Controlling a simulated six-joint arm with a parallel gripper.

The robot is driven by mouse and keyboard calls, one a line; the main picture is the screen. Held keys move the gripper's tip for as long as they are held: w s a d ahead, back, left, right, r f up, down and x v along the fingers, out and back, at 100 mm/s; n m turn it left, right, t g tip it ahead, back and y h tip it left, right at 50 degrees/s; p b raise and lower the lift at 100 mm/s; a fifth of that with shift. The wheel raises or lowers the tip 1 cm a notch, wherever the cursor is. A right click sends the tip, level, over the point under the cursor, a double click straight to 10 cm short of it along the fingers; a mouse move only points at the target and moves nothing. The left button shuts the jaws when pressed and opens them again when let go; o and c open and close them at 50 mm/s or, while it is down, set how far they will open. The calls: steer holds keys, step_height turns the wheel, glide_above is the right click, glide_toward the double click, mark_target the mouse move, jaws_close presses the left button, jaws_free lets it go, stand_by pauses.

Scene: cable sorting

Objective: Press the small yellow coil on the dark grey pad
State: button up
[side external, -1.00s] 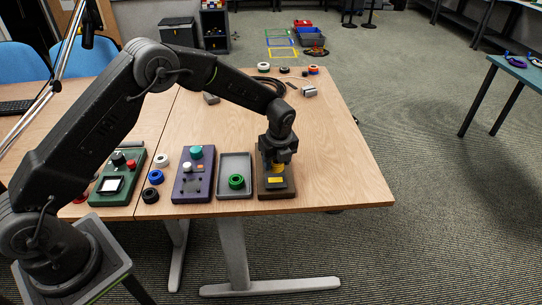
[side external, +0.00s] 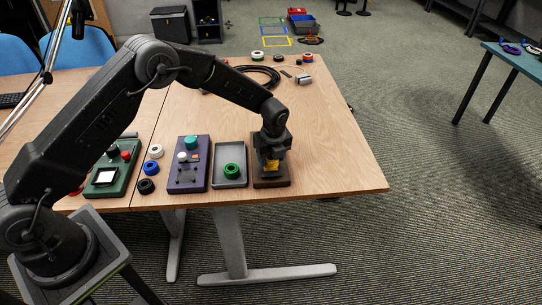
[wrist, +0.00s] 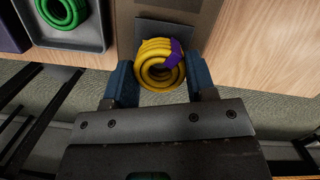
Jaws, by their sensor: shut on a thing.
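My gripper (wrist: 162,88) is shut on the small yellow coil (wrist: 155,62), one blue finger on each side of it. The coil has a purple band on its right side. In the side view the coil (side external: 270,167) is low over the brown board (side external: 283,182). In the wrist view part of the dark grey pad (wrist: 147,26) shows beyond the coil, which overlaps it in the picture. I cannot tell whether the coil touches the pad.
A grey tray (side external: 233,183) with a green coil (side external: 232,171) lies just left of the board. Further left are a purple control box (side external: 202,150), a green box (side external: 104,183) and loose blue, white and black coils. The table's front edge is close to the board.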

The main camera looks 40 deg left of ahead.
steer(key=shift+f, duration=0.2)
steer(key=shift+f, duration=0.3)
steer(key=shift+f, duration=0.85)
stand_by(1.1)
steer(key=shift+r, duration=3.05)
